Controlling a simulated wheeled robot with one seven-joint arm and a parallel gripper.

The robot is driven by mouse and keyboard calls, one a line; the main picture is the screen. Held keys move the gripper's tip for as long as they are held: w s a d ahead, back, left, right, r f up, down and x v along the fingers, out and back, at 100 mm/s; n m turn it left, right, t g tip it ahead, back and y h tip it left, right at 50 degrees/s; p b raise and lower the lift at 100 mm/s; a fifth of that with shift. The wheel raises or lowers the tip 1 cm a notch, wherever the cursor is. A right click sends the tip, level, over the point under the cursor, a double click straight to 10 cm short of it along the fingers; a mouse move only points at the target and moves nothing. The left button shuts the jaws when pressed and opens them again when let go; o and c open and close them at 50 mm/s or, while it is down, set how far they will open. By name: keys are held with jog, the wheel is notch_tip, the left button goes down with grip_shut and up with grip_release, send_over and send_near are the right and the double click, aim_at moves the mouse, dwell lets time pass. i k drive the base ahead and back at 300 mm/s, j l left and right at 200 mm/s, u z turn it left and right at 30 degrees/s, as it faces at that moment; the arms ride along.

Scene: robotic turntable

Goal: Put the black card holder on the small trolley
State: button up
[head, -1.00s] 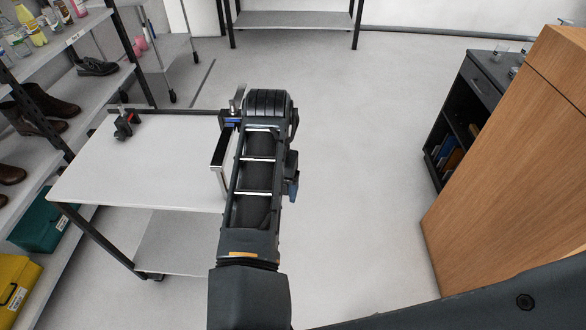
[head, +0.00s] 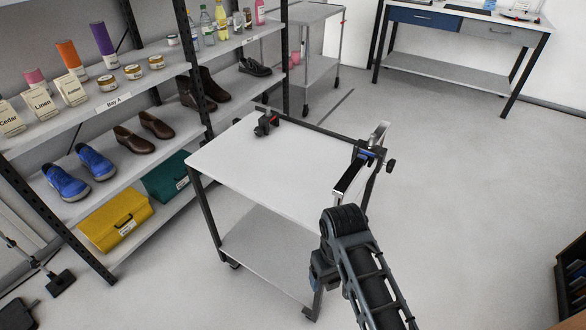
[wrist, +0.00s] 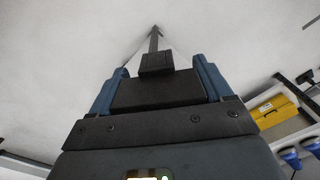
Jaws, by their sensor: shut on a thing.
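My gripper (wrist: 158,66) shows in the wrist view, its two blue fingers on either side of a black thing (wrist: 157,92). This looks like the black card holder, a dark block with a thin stem pointing away. The gripper is shut on it, above pale floor. The small trolley (head: 225,160) has a white top and a lower shelf, and stands left of my arm. Its top has a wide bare middle.
A shelf rack (head: 100,98) with shoes and boxes stands left, another trolley (head: 308,12) behind.

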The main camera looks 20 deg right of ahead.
aim_at(244, 156)
jog(key=i+j, duration=0.2)
jog(key=i+j+z, duration=0.1)
jog(key=j, duration=0.3)
jog(key=i+j, duration=0.25)
jog(key=i+j+z, duration=0.1)
jog(key=j, duration=0.3)
jog(key=i+j+z, duration=0.1)
jog(key=j, duration=0.25)
jog(key=i, duration=0.1)
